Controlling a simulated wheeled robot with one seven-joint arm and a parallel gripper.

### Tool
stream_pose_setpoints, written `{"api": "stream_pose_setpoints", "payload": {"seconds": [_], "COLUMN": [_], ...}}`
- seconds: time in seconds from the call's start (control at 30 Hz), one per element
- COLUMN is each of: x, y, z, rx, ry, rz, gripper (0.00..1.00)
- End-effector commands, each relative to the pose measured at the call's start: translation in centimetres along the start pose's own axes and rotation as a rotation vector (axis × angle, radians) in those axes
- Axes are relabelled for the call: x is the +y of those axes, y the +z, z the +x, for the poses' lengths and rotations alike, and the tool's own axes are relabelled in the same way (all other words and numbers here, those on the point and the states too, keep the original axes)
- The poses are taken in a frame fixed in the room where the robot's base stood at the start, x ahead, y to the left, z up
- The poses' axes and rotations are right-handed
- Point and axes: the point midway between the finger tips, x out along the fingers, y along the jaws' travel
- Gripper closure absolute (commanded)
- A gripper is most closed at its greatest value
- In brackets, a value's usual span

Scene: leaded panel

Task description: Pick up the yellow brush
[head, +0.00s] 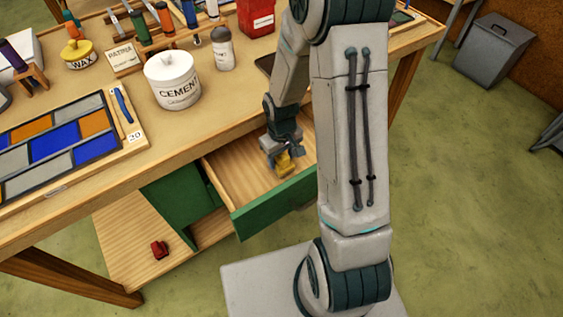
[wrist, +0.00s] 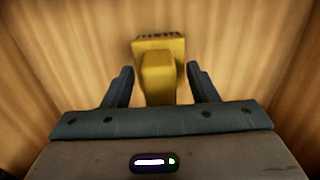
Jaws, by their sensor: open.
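The yellow brush (wrist: 158,75) lies in the open wooden drawer, seen from above in the wrist view. Its narrower raised part is toward me and its wider end, with dark marks along the edge, is farther off. My gripper (wrist: 158,85) is open, with one finger on each side of the brush and a gap at both sides. In the head view my gripper (head: 284,146) is down inside the drawer, just above the yellow brush (head: 285,163), which it partly hides.
The green-fronted drawer (head: 277,208) is pulled out under the workbench, its walls close around my gripper. A red object (head: 159,249) lies on the lower shelf.

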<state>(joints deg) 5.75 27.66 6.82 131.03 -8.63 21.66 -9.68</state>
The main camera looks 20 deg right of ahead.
Motion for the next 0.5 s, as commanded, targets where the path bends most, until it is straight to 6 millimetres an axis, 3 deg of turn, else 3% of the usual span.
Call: {"api": "stream_pose_setpoints", "payload": {"seconds": [0.03, 0.2, 0.23, 0.5], "x": [0.0, 0.0, 0.0, 0.01], "y": [0.0, 0.01, 0.01, -0.01], "z": [-0.01, -0.02, -0.02, -0.16], "rx": [0.0, 0.0, 0.0, 0.0], "ry": [0.0, 0.0, 0.0, 0.0], "rz": [0.0, 0.0, 0.0, 0.001], "gripper": [0.47, 0.95, 0.99, 1.0]}}
